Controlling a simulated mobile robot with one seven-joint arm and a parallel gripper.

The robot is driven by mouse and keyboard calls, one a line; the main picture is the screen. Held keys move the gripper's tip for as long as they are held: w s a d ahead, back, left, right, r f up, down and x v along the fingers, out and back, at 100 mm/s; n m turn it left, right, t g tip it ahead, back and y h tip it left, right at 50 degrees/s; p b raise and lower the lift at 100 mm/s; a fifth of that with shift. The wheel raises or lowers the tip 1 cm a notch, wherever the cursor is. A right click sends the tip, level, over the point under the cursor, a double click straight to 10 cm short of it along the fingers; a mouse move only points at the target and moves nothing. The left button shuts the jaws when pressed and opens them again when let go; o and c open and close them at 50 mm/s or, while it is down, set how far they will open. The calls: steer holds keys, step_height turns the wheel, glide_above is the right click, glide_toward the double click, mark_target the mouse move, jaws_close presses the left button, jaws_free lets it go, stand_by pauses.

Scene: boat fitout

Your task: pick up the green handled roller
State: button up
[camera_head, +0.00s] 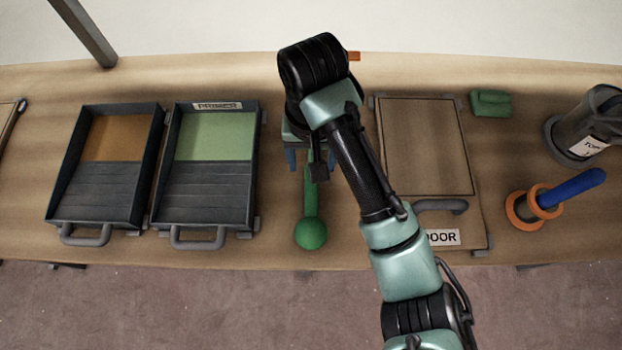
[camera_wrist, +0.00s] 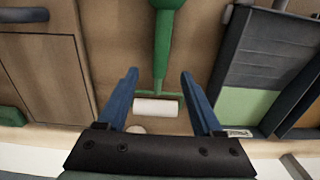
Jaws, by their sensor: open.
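The green handled roller (camera_head: 310,231) lies on the bench with its round green handle end toward the front edge. In the wrist view its green handle (camera_wrist: 164,35) runs down to a green crossbar and a white roller sleeve (camera_wrist: 156,107). My gripper (camera_head: 309,163) is over the far part of the roller, and my arm hides the sleeve in the head view. In the wrist view my open gripper (camera_wrist: 158,73) has one blue finger on each side of the roller's neck, with nothing held. I cannot tell the fingers' height above the bench.
A tray with a green floor (camera_head: 215,136) and a tray with an orange floor (camera_head: 115,138) stand left. A door panel (camera_head: 425,140) lies right. Further right are a green block (camera_head: 490,103), a blue-handled tool (camera_head: 572,187) in orange rings and a dark cylinder (camera_head: 588,125).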

step_height(320, 180, down, 4)
steer(key=shift+w+r+b, duration=0.1)
steer(key=shift+b, duration=0.85)
steer(key=shift+w+f, duration=0.15)
steer(key=shift+f, duration=1.15)
steer(key=shift+w+f, duration=0.15)
steer(key=shift+f, duration=1.15)
jaws_close()
